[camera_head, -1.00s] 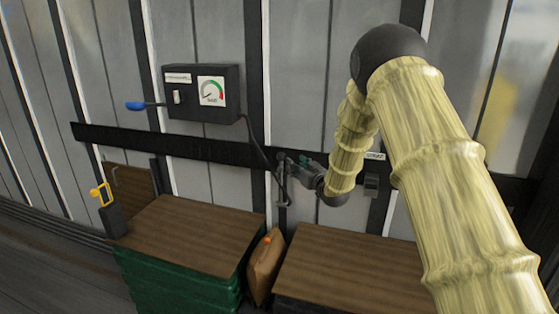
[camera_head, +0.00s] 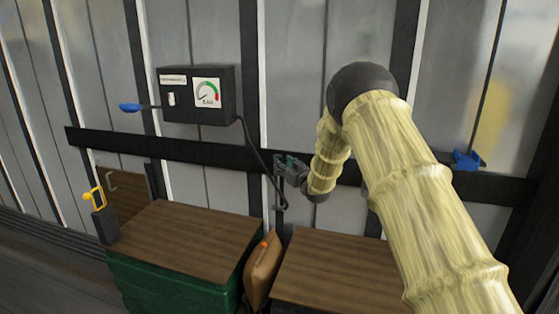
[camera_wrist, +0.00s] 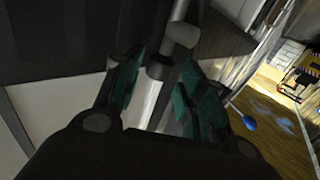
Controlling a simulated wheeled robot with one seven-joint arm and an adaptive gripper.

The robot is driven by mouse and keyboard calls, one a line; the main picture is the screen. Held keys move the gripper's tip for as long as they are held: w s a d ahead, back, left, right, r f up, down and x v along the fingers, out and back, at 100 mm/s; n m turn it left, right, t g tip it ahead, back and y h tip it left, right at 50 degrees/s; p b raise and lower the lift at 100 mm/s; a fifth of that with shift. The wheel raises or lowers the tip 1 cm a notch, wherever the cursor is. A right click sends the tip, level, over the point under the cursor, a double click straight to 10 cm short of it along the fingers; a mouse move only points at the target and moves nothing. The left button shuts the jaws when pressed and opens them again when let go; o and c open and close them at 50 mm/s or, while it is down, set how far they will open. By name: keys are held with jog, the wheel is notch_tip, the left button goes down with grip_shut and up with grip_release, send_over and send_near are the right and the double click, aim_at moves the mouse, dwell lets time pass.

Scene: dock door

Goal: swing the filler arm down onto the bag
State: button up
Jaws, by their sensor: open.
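The brown bag (camera_head: 262,272) stands in the gap between two wood-topped crates, with an orange fitting near its top. The dark filler arm (camera_head: 280,190) stands upright at the wall rail just above the gap, a black hose running to it. My gripper (camera_head: 284,165) is at its upper part, fingers open. In the wrist view, the green-padded fingers (camera_wrist: 157,95) are spread on either side of a grey cylindrical piece (camera_wrist: 157,66), apparently part of the filler arm. Contact cannot be told. My own arm hides some of the wall to the right.
A black gauge box (camera_head: 197,95) with a blue-ended lever (camera_head: 130,107) is on the wall. The right crate (camera_head: 330,268) is close below my arm. A blue fitting (camera_head: 467,160) is on the rail at right.

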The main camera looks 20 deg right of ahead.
jog(key=shift+w+a+p, duration=0.2)
jog(key=shift+w, duration=0.75)
jog(key=shift+w+a+p, duration=0.15)
jog(key=shift+w+a, duration=0.05)
jog(key=shift+w, duration=0.7)
grip_shut()
jog(key=shift+s, duration=0.1)
